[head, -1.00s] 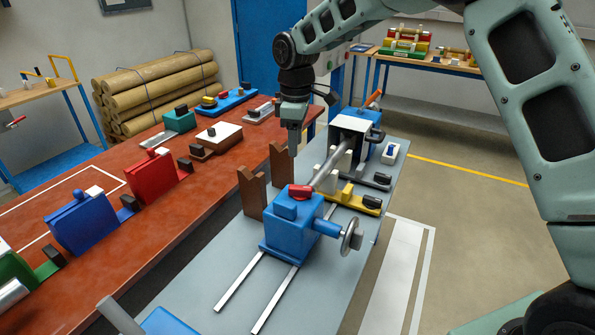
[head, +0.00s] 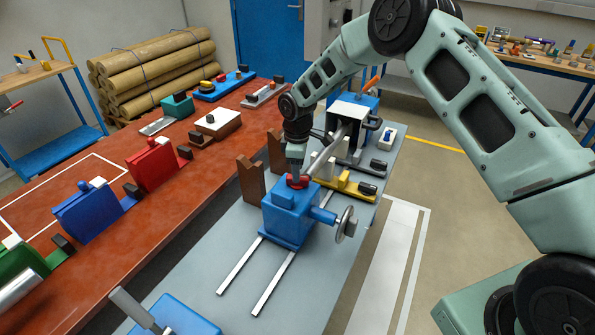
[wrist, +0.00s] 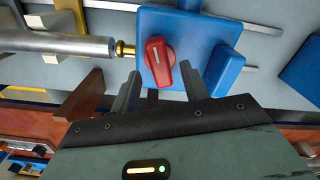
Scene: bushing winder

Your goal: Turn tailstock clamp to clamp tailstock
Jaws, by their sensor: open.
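The tailstock is a blue block (head: 285,222) on two pale rails, with a handwheel (head: 346,224) on its right side. On its top is a red clamp knob (head: 297,181), partly hidden by my gripper in the head view. In the wrist view the red clamp knob (wrist: 158,62) shows a white line, and the blue tailstock (wrist: 205,35) lies around it. My gripper (wrist: 160,85) is open and empty, with its two fingers on either side of the knob's lower end. I cannot tell whether they touch it.
A metal bar (head: 328,155) runs from the tailstock to the winder's far end. Brown V-shaped supports (head: 250,182) stand left of it. A yellow fixture (head: 345,187) is to the right. A red table (head: 190,215) with several coloured fixtures stands on the left.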

